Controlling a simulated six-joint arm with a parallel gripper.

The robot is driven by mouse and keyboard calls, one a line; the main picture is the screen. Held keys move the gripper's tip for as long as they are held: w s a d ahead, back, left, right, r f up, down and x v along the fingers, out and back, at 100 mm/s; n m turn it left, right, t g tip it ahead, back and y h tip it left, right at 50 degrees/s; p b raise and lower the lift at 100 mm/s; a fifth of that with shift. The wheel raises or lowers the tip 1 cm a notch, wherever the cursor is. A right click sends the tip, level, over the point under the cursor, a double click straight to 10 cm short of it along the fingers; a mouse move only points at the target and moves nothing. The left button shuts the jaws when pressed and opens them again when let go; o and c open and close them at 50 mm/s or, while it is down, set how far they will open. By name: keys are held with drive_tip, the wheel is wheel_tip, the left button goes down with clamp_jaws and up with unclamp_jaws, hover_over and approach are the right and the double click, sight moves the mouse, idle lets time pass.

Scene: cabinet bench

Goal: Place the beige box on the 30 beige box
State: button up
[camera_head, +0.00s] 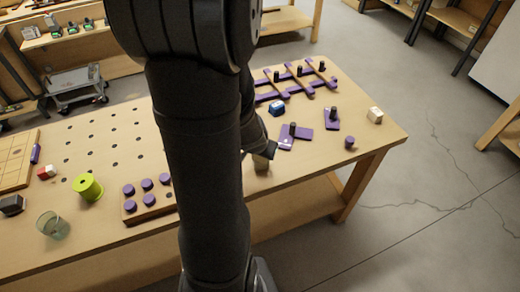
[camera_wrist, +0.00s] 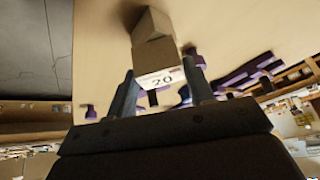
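A beige box with a white "20" label (camera_wrist: 155,56) lies between the two fingers of my gripper (camera_wrist: 159,66) in the wrist view. The fingers flank its sides and appear to hold it. Another tan box shape (camera_wrist: 153,24) shows just beyond it, at a different angle; no number is readable there. In the head view my gripper (camera_head: 262,150) is low over the bench's front part, with a beige box (camera_head: 262,164) at its tip. My arm hides much of this area. I cannot tell the two boxes apart there, nor whether they touch.
A purple-knobbed board (camera_head: 150,205), green spool (camera_head: 88,187) and glass (camera_head: 53,226) are left.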

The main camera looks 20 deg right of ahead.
drive_tip(key=o, duration=0.3)
drive_tip(key=shift+r, duration=0.15)
drive_tip(key=shift+r, duration=0.3)
drive_tip(key=v, duration=1.1)
drive_tip(key=shift+s+a+r, duration=0.15)
drive_tip(key=shift+x, duration=6.05)
